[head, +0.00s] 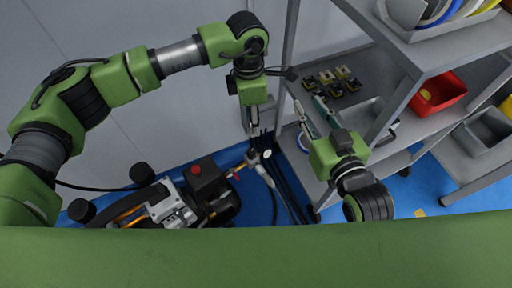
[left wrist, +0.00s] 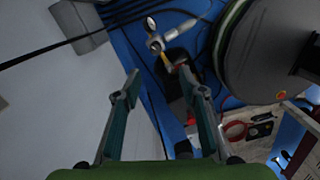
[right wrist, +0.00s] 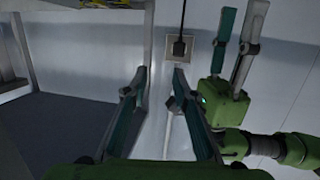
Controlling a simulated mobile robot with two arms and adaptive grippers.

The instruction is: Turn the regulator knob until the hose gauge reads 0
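My left gripper (head: 256,133) points down beside the compressor, above the hose fitting (head: 254,158). In the left wrist view the left gripper (left wrist: 160,73) is open, with nothing between its fingers. The silver fitting (left wrist: 156,44) lies just beyond the fingertips, with a small round gauge (left wrist: 150,22) and a yellow part on it. The gauge also shows as a pale disc in the head view (head: 267,154). Its reading is too small to tell. I cannot clearly make out the knob. My right gripper (right wrist: 161,70) is open and empty, beside the shelf; it also shows in the head view (head: 308,108).
The compressor (head: 205,178), with a red-topped black box, stands on the blue floor left of the fitting. Dark hoses (head: 283,190) run past it. A grey shelf unit (head: 345,100) with bins stands close at the right. A wall socket (right wrist: 180,50) has a plug in it.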

